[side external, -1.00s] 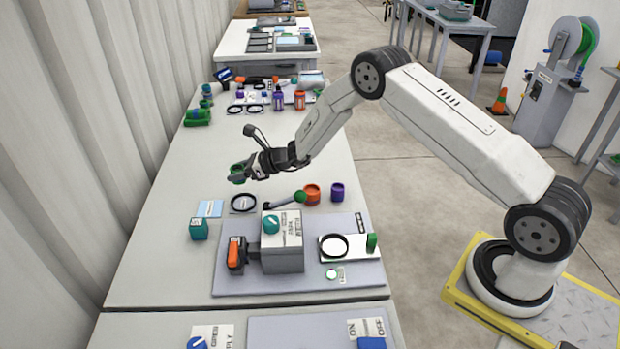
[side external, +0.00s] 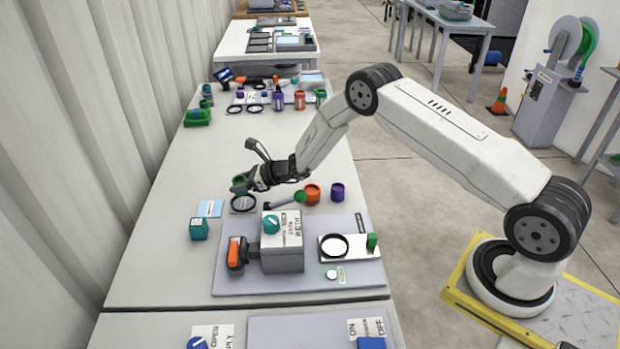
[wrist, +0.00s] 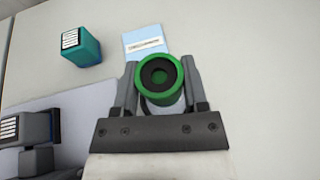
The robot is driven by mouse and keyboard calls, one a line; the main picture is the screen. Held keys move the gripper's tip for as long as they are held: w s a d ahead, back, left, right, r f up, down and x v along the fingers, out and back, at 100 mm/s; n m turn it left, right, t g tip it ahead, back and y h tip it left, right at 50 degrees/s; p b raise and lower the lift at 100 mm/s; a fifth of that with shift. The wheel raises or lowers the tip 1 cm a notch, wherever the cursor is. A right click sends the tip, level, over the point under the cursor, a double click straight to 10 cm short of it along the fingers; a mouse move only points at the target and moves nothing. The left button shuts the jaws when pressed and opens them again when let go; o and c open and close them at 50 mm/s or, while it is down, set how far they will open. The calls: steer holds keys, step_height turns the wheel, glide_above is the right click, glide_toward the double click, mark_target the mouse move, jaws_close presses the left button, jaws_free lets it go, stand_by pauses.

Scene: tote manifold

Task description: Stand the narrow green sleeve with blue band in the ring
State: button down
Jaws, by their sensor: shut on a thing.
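The green sleeve (side external: 238,181) is held between the fingers of my gripper (side external: 240,187). In the wrist view its round open green end (wrist: 160,64) faces the camera, with a dark bore. Its blue band cannot be made out. My gripper (wrist: 158,92) is shut on its sides. The black-rimmed ring (side external: 243,209) lies on the table just below the gripper in the side view. The gripper and sleeve partly cover its far edge. I cannot tell whether the sleeve touches the ring.
A blue labelled card (side external: 209,208) and a teal box (side external: 198,229) lie left of the ring. A grey valve block (side external: 282,250) is in front.

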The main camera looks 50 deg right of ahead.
mark_target(243, 193)
steer(key=shift+f, duration=2)
steer(key=shift+c, duration=0.2)
jaws_free()
steer(key=shift+s+d+r, duration=0.1)
steer(key=shift+s+d, duration=0.05)
steer(key=shift+v, duration=3.7)
